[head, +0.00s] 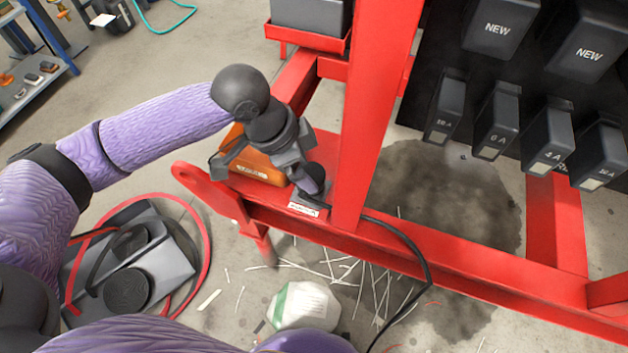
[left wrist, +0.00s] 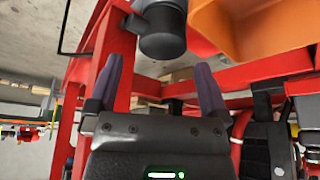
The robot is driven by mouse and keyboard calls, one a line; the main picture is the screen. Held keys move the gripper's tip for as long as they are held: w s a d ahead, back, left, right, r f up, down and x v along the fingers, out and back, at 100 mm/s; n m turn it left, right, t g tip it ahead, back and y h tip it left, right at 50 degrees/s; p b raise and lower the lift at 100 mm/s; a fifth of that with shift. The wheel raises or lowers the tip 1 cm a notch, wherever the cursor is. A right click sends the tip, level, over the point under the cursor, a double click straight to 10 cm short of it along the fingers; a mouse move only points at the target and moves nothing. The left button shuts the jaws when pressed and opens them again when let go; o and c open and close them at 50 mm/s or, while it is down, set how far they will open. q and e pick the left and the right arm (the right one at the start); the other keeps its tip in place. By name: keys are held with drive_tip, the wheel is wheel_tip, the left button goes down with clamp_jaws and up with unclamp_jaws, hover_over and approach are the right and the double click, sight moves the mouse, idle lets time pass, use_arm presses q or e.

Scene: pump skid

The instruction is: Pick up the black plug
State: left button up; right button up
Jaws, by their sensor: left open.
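The black plug (head: 315,172) is on the red skid frame, just above a white label, and the gripper partly hides it in the head view. A black cable runs from there along the frame to the right. My left gripper (head: 303,182) is open and reaches down to the plug. In the left wrist view a dark cylindrical body (left wrist: 162,38), which looks like the plug, shows beyond and between the two spread fingers (left wrist: 158,68). Nothing is visibly held. My right gripper is out of view.
An orange box (head: 254,160) stands close beside the gripper on the red frame (head: 450,265). A red upright (head: 372,110) rises just to the right. Black modules (head: 497,120) hang at the right. A white-green bag (head: 303,305) and scraps lie on the floor.

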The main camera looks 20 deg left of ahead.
sight(308, 173)
use_arm(q)
drive_tip(key=b+x, duration=0.2)
drive_tip(key=x, duration=0.1)
drive_tip(key=b+x, duration=0.2)
drive_tip(key=shift+s+a+f, duration=0.1)
drive_tip(key=shift+a+f, duration=0.2)
drive_tip(key=shift+f, duration=0.1)
drive_tip(key=shift+d+f, duration=0.1)
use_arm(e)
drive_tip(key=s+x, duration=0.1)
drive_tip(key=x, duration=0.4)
use_arm(q)
drive_tip(key=shift+r, duration=0.3)
clamp_jaws()
wheel_tip(308, 173, up, 10)
drive_tip(key=p, duration=0.7)
drive_tip(key=shift+r, duration=0.25)
drive_tip(key=shift+f, duration=0.25)
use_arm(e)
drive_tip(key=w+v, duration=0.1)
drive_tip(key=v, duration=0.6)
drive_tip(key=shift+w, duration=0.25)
